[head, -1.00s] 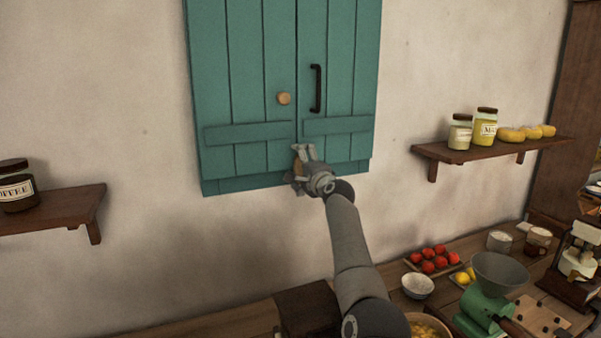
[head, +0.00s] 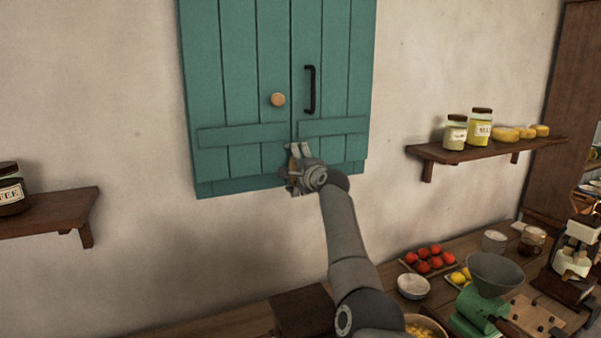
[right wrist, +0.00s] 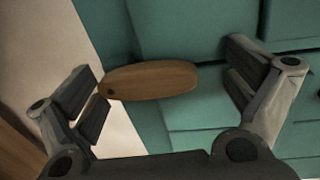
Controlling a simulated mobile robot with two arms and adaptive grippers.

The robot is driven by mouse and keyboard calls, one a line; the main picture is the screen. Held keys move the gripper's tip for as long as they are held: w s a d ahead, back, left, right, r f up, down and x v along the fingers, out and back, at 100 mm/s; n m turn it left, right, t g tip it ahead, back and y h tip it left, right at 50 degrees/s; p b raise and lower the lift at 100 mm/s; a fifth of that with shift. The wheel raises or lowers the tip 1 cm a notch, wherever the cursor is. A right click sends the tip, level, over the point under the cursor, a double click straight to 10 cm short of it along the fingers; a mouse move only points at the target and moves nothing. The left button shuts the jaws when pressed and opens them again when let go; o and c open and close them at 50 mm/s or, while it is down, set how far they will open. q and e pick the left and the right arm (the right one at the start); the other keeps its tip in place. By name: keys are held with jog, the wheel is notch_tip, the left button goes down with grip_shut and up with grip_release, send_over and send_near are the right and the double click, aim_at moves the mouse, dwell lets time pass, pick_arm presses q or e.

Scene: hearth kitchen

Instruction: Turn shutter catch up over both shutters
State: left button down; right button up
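The two teal shutters, left (head: 235,90) and right (head: 345,85), stand shut side by side on the wall. My right gripper (head: 299,152) is at their lower edge, near the seam between them. The wooden shutter catch (right wrist: 150,79) is a brown oval with a dark spot at its left end in the right wrist view. It lies between the spread fingers of my right gripper (right wrist: 168,98), with a gap to the right finger; its right end is in front of teal boards. Contact with the left finger is unclear. My left gripper is out of view.
A round wooden knob (head: 278,99) and a black handle (head: 310,90) stick out from the shutters above my gripper. Shelves stand off to the left (head: 50,212) and right (head: 480,152). A counter below holds tomatoes (head: 428,258), a bowl (head: 413,286) and a grinder (head: 485,300).

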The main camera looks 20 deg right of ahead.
jog(key=shift+s+r, duration=0.45)
jog(key=shift+r, duration=0.1)
jog(key=s, duration=0.2)
jog(key=s+p, duration=0.1)
jog(key=s, duration=0.1)
jog(key=shift+s+a+r, duration=0.1)
jog(key=shift+a+r, duration=0.05)
jog(key=shift+r, duration=0.15)
jog(key=shift+s+f, duration=0.15)
jog(key=shift+s+f+p, duration=0.25)
jog(key=shift+f+p, duration=0.05)
jog(key=p, duration=0.2)
send_near(293, 164)
jog(key=shift+f, duration=0.75)
jog(key=shift+s, duration=1.25)
jog(key=shift+p, duration=0.3)
